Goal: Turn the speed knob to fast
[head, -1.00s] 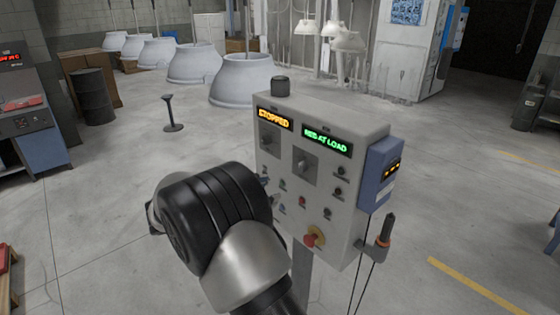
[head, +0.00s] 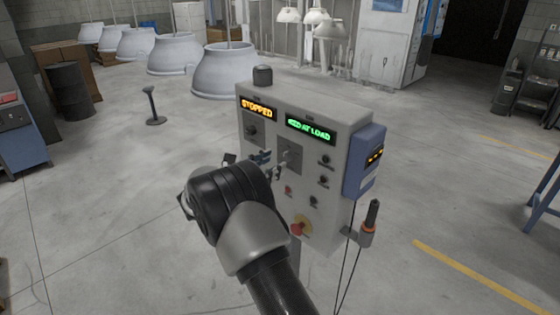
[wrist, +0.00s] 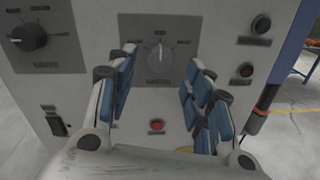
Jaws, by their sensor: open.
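The grey control box carries two rotary knobs. The right knob (head: 290,153) sits on a grey square plate under the green display. In the wrist view this pale knob (wrist: 159,58) points roughly straight up, between label marks too blurred to read. The left black knob (head: 252,131) is under the amber display and also shows in the wrist view (wrist: 30,36). I cannot read which knob is marked speed. My gripper (wrist: 161,68), with blue finger pads, is open and empty. Its fingers spread to either side of the right knob, apparently short of it. The head view also shows my gripper (head: 269,165).
A blue box (head: 364,160) juts from the right side.

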